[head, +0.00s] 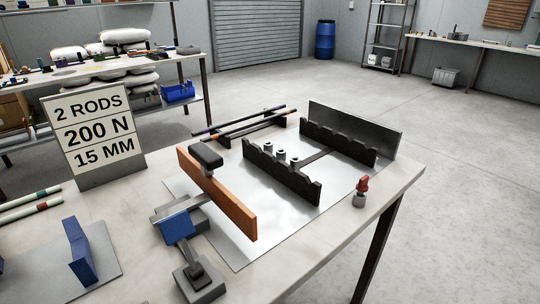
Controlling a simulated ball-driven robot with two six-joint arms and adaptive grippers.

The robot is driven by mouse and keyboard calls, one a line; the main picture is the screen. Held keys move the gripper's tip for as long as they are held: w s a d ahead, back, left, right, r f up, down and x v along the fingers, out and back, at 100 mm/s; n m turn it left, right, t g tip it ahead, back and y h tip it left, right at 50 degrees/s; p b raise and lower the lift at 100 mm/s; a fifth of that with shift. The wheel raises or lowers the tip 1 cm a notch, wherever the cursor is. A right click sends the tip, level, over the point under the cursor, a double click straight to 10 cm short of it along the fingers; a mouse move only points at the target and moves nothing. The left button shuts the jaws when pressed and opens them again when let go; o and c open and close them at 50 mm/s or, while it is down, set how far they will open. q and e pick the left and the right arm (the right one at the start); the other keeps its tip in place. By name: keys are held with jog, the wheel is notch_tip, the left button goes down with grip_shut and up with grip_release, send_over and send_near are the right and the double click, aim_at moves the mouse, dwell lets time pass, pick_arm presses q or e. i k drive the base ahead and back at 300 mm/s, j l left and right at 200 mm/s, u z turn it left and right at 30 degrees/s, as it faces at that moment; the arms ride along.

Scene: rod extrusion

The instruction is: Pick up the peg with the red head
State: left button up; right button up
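The peg with the red head (362,184) stands near the right edge of the table, just off the right side of the shiny metal plate. Its red top sits on a short grey base (359,201). Nothing touches the peg from above. Neither of my grippers shows in the head view.
Dark rods (245,121) lie behind. A sign (97,133) stands left. The table (330,232) is bare before the peg.

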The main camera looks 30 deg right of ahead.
aim_at(362, 187)
jog(key=z, duration=1.65)
